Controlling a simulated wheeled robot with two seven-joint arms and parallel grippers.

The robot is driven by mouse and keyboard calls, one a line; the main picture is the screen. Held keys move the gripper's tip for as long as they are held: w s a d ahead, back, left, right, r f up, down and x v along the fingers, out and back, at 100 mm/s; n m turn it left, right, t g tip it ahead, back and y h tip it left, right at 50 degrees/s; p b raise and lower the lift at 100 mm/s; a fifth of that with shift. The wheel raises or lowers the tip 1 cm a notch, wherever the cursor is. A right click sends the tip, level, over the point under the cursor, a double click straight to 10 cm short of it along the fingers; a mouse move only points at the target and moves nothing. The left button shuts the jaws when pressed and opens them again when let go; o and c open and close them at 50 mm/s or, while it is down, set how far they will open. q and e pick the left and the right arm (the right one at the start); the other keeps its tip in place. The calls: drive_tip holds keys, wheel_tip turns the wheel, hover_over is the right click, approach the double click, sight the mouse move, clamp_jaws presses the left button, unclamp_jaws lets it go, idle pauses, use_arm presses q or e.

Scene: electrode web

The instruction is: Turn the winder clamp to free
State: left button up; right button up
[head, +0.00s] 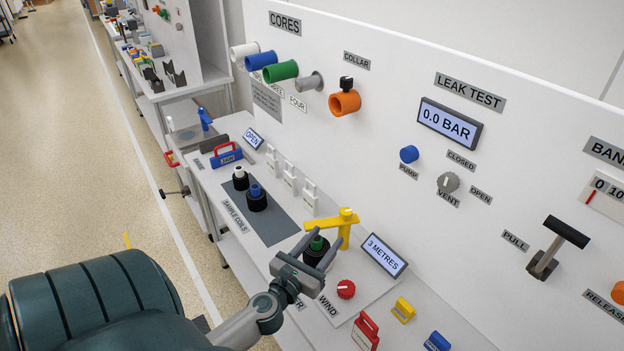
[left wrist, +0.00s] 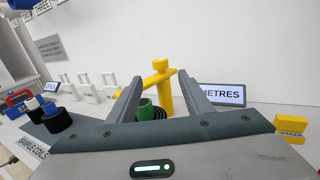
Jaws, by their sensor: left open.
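The yellow winder clamp (head: 345,226) is an upright post with a bar across its top that points left, past the green core. Its label cannot be read. It also shows in the left wrist view (left wrist: 165,96). The green core (head: 317,243) stands in a black coil in front of the post. My left gripper (head: 329,237) is open, its two fingers pointing toward the clamp. In the left wrist view the post and green core show between the fingers (left wrist: 160,76). I see nothing held, and whether a finger touches the clamp cannot be told. My right gripper is out of view.
Two sample coils (head: 256,198) stand to the left. Red, yellow and blue blocks line the front right. The white panel rises behind.

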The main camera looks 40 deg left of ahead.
use_arm(q)
drive_tip(key=shift+s+d+b, duration=0.2)
drive_tip(key=shift+s, duration=0.7)
drive_tip(key=shift+s+d+b, duration=0.15)
drive_tip(key=shift+s+b, duration=0.1)
drive_tip(key=shift+s, duration=0.6)
drive_tip(key=shift+s+d+b, duration=0.2)
drive_tip(key=shift+s, duration=0.7)
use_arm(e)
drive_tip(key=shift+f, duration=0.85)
